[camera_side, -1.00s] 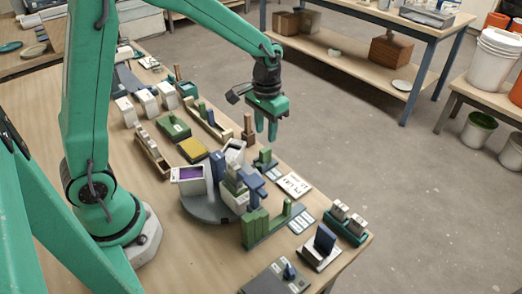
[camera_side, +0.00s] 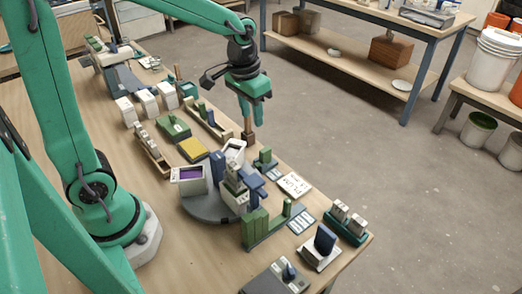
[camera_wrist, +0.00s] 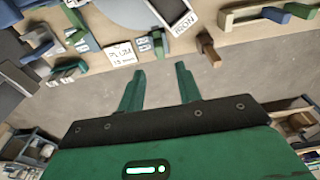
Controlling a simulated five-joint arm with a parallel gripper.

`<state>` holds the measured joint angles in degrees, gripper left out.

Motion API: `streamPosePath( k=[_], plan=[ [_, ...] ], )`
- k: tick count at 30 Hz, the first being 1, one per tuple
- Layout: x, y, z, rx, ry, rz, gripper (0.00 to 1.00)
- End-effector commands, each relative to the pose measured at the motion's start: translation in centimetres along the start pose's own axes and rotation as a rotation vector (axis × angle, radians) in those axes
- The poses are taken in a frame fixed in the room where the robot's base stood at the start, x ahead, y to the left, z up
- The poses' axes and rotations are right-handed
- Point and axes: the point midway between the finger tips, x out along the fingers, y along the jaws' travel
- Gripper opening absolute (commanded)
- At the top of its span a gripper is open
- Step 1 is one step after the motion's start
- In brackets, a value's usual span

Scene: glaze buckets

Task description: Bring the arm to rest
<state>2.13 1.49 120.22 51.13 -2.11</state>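My gripper (camera_side: 251,116) is above the far edge of the wooden table (camera_side: 150,205), near a small brown wooden block (camera_side: 248,137). In the wrist view, its two green fingers (camera_wrist: 159,85) stand apart with nothing between them, and grey floor shows behind.
Racks with green and blue pieces (camera_side: 262,225), small white containers (camera_side: 145,98) and a yellow pad (camera_side: 193,150) crowd the table. A white card (camera_side: 294,184) lies at the edge. Shelving (camera_side: 350,65) and large buckets (camera_side: 495,60) stand beyond open floor.

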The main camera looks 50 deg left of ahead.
Motion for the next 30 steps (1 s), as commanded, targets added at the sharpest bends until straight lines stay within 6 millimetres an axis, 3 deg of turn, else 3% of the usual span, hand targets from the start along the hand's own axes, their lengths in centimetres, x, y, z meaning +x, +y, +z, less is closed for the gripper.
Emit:
streamPosePath(
  k=[6,15,30],
  plan=[
    [-3.5,-0.4,2.7,0.000,0.085,0.001,0.34],
    [-6.8,-0.8,6.7,-0.001,0.195,0.001,0.34],
    [-9.0,-1.3,12.7,0.001,0.351,-0.004,0.34]
  ],
)
